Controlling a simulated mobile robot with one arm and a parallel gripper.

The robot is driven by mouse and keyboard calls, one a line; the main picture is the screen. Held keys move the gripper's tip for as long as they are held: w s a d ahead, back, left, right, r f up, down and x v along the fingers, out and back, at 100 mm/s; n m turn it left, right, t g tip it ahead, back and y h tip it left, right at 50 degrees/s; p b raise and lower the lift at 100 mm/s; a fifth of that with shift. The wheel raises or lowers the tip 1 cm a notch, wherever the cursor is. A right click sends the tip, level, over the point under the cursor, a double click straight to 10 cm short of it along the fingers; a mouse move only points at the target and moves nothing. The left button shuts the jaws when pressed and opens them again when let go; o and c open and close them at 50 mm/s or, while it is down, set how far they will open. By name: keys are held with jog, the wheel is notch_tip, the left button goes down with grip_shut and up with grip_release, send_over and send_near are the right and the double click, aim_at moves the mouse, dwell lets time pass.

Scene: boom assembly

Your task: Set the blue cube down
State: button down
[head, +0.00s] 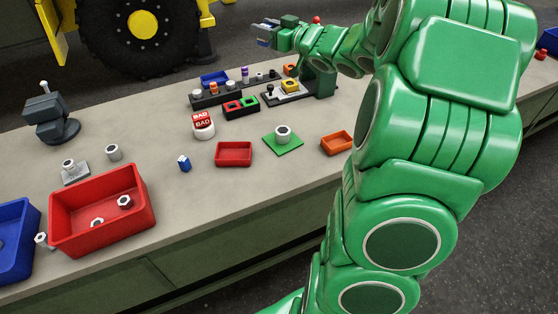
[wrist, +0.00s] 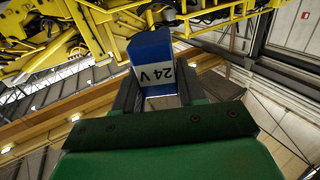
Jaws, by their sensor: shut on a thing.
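My gripper (head: 268,38) is held up above the far side of the bench, pointing left in the head view. It is shut on a blue cube (wrist: 152,52) with a white "24 V" label, which reads upside down in the wrist view. The cube sits between the two dark fingers (wrist: 158,88), clear of any surface. A small bit of blue (head: 263,42) shows at the fingertips in the head view.
The bench (head: 215,195) holds a red tray (head: 234,154), a green plate with a ring (head: 283,140), an orange tray (head: 337,143), a red bin (head: 102,211) and a blue bin (head: 15,240). Dark fixtures (head: 215,98) stand at the back. The front middle is bare.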

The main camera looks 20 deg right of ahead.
jog(key=s+d+f+n+g+y, duration=0.1)
jog(key=s+d+n+g+y, duration=0.15)
jog(key=s, duration=0.75)
jog(key=s+d+f+n+g+y, duration=0.15)
jog(key=s+d, duration=0.25)
jog(key=s, duration=0.5)
jog(key=s+d+f+n+g+y, duration=0.2)
jog(key=s+d+y, duration=0.1)
jog(key=s, duration=0.7)
notch_tip(320, 180, down, 30)
jog(key=shift+s+d, duration=0.1)
jog(key=shift+x, duration=9)
jog(key=shift+d+r, duration=0.1)
jog(key=c, duration=0.5)
grip_release()
